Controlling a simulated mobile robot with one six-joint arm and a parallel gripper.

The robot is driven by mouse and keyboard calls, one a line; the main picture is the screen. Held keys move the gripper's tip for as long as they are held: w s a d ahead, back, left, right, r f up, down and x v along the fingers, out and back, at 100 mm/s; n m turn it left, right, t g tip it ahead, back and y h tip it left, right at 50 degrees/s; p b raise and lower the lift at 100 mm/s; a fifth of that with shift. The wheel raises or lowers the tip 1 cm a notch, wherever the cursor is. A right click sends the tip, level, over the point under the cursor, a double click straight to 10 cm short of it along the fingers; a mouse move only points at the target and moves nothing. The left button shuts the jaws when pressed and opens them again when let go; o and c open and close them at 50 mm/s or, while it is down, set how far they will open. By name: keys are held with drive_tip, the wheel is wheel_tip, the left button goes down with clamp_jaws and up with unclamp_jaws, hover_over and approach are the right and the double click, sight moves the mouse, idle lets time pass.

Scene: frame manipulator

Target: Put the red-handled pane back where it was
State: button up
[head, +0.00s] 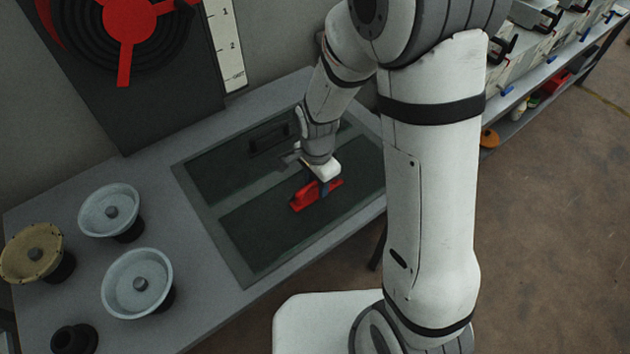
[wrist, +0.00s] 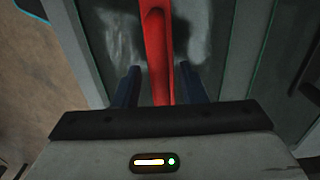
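The red handle (head: 305,198) belongs to a dark glassy pane (head: 262,222) in the nearer half of a grey frame (head: 240,272) on the table. My gripper (head: 325,188) is low over this handle. In the wrist view, the red handle (wrist: 158,50) runs between the two blue fingers of my gripper (wrist: 158,85). A gap shows on each side of the handle, so the gripper is open around it without gripping. The pane seems to lie flat in the frame; my arm hides part of its far edge.
A second dark pane with a black handle (head: 268,138) lies in the farther half of the frame. Several round dishes (head: 138,284) stand on the table (head: 205,310) at left. A dark board with a red dial (head: 130,30) stands behind. A shelf (head: 520,100) is at right.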

wheel_tip(320, 180, up, 12)
drive_tip(key=f, duration=0.1)
drive_tip(key=s+d+r+n+t, duration=0.2)
drive_tip(key=s+d+r+n, duration=0.7)
drive_tip(key=s+d+n, duration=0.2)
drive_tip(key=shift+s+d+r+t, duration=0.3)
drive_tip(key=shift+s+d+t, duration=0.1)
drive_tip(key=shift+s+d, duration=0.2)
idle(1.0)
